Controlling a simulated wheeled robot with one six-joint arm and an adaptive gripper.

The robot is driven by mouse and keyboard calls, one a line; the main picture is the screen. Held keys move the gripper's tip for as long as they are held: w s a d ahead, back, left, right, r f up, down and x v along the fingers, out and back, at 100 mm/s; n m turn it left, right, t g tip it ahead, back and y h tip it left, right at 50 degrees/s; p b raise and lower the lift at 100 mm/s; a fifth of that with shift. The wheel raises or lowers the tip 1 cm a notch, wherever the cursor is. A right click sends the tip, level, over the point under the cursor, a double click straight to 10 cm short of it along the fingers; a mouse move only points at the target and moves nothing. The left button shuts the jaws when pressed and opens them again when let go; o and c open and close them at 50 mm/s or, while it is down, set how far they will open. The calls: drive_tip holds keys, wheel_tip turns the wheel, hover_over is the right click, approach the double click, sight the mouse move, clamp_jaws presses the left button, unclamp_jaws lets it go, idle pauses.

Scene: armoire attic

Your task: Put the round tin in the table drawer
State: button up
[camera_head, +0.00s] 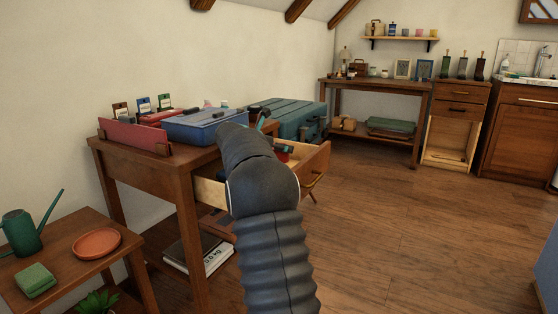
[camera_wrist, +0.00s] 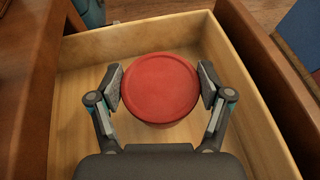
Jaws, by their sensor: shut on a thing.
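The round tin (camera_wrist: 160,88) is red and shows from above in the wrist view, between the two fingers of my gripper (camera_wrist: 160,86). My gripper is shut on it, one finger pad on each side. The tin is over or inside the open table drawer (camera_wrist: 82,48), within its pale wooden walls; I cannot tell whether it touches the drawer floor. In the head view the drawer (camera_head: 312,165) is pulled out from the wooden table (camera_head: 185,168). There my arm hides much of the drawer, and only a bit of the red tin (camera_head: 283,148) shows.
On the table stand a blue box (camera_head: 195,124) and a red rack (camera_head: 135,136). A teal chest (camera_head: 290,117) stands behind the drawer. A low table (camera_head: 60,290) with a watering can (camera_head: 22,232) and a terracotta dish (camera_head: 96,243) is at left.

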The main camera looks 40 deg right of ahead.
drive_tip(key=shift+f+b, duration=0.55)
drive_tip(key=shift+f, duration=1.25)
drive_tip(key=shift+f, duration=0.2)
drive_tip(key=o, duration=1.1)
drive_tip(key=shift+r, duration=0.2)
drive_tip(key=shift+a+r, duration=0.15)
drive_tip(key=shift+a, duration=0.15)
drive_tip(key=p+v, duration=0.1)
drive_tip(key=v, duration=1)
drive_tip(key=shift+s+a+r, duration=0.1)
drive_tip(key=shift+a, duration=0.05)
